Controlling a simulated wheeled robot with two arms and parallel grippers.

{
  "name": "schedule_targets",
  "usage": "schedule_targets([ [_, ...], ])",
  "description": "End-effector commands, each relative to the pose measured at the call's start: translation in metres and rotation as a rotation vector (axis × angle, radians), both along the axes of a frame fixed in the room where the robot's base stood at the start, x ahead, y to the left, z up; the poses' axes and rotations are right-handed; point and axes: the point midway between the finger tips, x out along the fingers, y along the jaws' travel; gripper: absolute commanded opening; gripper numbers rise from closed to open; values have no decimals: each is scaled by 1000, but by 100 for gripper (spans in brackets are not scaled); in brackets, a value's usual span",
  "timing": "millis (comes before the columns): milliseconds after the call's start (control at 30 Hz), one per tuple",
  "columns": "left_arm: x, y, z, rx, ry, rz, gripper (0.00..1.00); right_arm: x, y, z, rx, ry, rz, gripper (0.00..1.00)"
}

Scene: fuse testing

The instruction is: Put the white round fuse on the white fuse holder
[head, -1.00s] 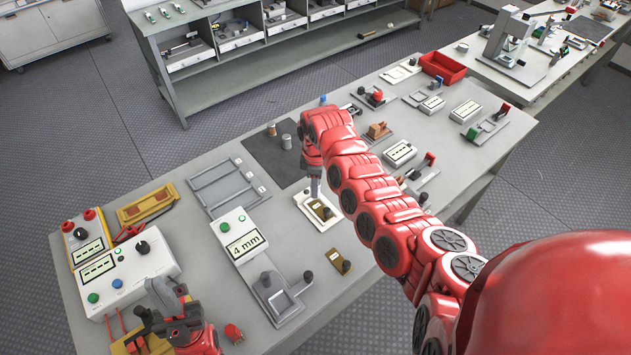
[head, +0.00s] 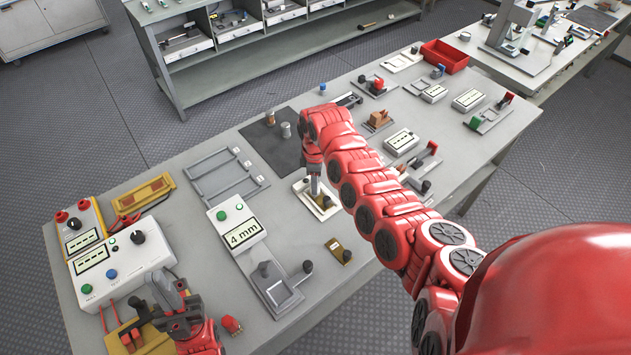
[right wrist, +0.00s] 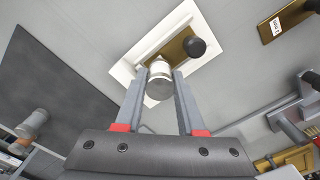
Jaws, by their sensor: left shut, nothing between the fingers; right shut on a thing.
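The white fuse holder is a white plate (right wrist: 181,20) with a brass block and a black knob (right wrist: 195,47). It also shows on the table in the head view (head: 301,187), partly hidden by my right gripper. My right gripper (right wrist: 161,80) is shut on the white round fuse (right wrist: 160,68), over the holder at the near end of the brass block. I cannot tell whether the fuse touches the block. In the head view, my right gripper (head: 316,190) points down at the holder. My left gripper (head: 163,303) is shut and empty at the near left.
A brass plate with a black knob (head: 338,250) lies nearer. A grey frame tray (head: 228,178) and a 4 mm gauge (head: 237,228) stand left. A red bin (head: 445,57) is at the back.

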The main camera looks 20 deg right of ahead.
Motion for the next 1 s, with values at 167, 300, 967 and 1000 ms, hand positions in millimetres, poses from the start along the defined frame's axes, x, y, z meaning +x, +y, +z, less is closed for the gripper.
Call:
schedule_targets([
  [167, 0, 0, -3, 0, 0, 0, 0, 0, 0, -4, 0, 1, 0, 0],
  [300, 0, 0, -4, 0, 0, 0, 0, 0, 0, -7, 0, 1, 0, 0],
  [967, 0, 0, -7, 0, 0, 0, 0, 0, 0, -11, 0, 0, 0, 73],
  [1000, 0, 0, -6, 0, 0, 0, 0, 0, 0, -11, 0, 0, 0, 73],
])
